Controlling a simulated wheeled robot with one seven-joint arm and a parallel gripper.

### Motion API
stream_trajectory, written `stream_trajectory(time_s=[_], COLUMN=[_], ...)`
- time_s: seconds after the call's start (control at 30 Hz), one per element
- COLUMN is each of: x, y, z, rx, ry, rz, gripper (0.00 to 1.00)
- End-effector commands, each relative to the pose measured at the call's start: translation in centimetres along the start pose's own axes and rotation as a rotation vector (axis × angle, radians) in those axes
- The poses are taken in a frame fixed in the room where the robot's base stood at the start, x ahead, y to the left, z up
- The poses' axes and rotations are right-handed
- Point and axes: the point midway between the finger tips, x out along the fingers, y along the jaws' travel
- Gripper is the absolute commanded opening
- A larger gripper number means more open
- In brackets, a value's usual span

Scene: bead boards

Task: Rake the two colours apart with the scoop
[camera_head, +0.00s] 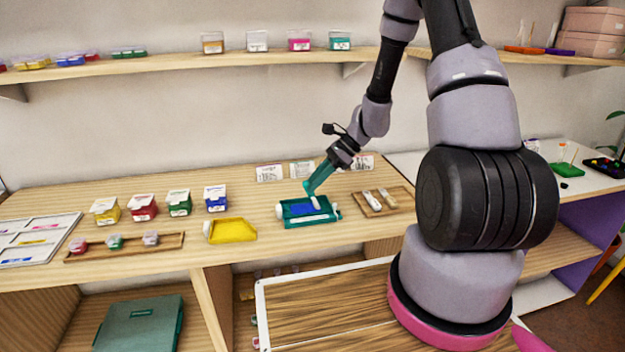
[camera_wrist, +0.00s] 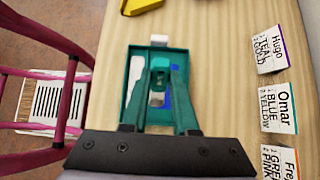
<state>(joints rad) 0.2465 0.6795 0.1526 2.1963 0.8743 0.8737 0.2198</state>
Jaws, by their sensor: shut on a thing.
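A teal tray (camera_head: 296,224) stands on the wooden table, with a flat blue layer (camera_head: 296,209) in it. In the wrist view the tray (camera_wrist: 128,75) lies under my fingers, with part of the blue (camera_wrist: 168,99) showing. My gripper (camera_head: 309,188) reaches down over the tray from the upper right, its teal fingers (camera_wrist: 160,66) shut. Single beads and a second colour are too small to tell.
A yellow tray (camera_head: 232,232) stands to the left. A wooden tray (camera_head: 400,204) with two pale scoops is to the right. Lidded coloured boxes (camera_head: 142,208) and a rack of small jars (camera_head: 168,246) stand further left. Name cards (camera_head: 269,173) stand behind.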

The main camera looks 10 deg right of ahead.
Motion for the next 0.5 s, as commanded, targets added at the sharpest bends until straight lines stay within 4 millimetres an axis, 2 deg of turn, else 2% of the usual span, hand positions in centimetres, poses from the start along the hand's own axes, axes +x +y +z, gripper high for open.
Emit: stream_trajectory(time_s=[0.07,0.33,0.5], x=[0.0,0.0,0.7], y=[0.4,-1.4,-1.4], z=[0.0,0.0,0.8], rx=[-0.001,-0.001,-0.001], ry=[0.000,0.000,-0.001], rz=[0.000,0.000,0.001], gripper=[0.00,0.00,0.00])
